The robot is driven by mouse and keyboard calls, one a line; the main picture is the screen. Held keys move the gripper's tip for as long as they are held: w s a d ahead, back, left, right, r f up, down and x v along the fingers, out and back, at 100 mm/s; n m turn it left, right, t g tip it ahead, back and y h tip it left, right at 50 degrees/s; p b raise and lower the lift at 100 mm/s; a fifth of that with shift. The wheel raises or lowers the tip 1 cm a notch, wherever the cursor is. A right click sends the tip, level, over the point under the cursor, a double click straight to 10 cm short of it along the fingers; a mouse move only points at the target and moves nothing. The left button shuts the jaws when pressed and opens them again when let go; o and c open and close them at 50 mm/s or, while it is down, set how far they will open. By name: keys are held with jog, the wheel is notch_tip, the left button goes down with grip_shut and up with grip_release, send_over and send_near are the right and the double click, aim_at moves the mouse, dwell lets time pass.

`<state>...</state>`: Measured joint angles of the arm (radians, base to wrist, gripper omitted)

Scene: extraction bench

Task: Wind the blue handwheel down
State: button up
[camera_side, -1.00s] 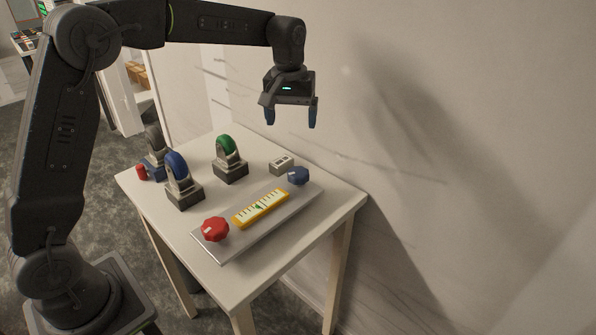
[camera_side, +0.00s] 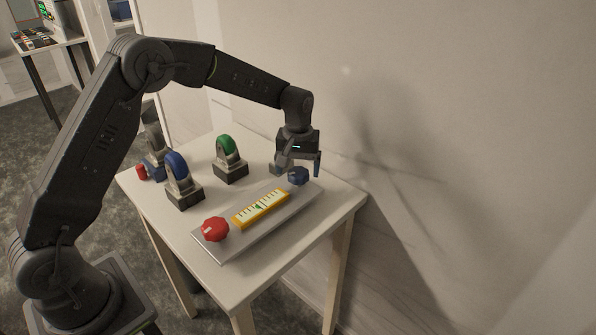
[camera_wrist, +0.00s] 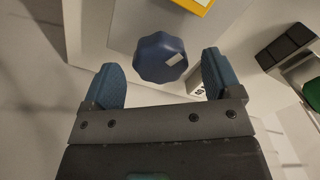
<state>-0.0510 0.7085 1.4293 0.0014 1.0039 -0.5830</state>
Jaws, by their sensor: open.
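A faceted dark blue knob-like handwheel (camera_side: 298,175) with a pale mark sits at the far right end of a tilted grey panel (camera_side: 224,247). In the wrist view the blue handwheel (camera_wrist: 158,52) lies between my fingertips, with a gap on each side. My gripper (camera_side: 300,166) is open, pointing down just above or around the handwheel; the exact height is hard to tell. A yellow-framed scale (camera_side: 261,209) with a small green marker lies along the middle of the panel. A separate upright blue wheel (camera_side: 177,166) stands on a grey block at the left.
A red knob (camera_side: 215,229) is at the panel's near end. An upright green wheel (camera_side: 224,146) on a block stands behind the panel, and a red cylinder (camera_side: 142,172) is at the table's left. A wall rises close behind the table. The front right tabletop is clear.

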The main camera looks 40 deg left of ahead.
jog(key=shift+f, duration=0.7)
jog(key=shift+c, duration=0.4)
jog(key=c, duration=0.8)
jog(key=shift+c, duration=0.2)
jog(key=shift+m, duration=0.3)
jog(key=m, duration=0.6)
jog(key=shift+s+a, duration=0.1)
jog(key=m, duration=0.7)
jog(key=shift+a, duration=0.15)
jog(key=shift+m, duration=0.3)
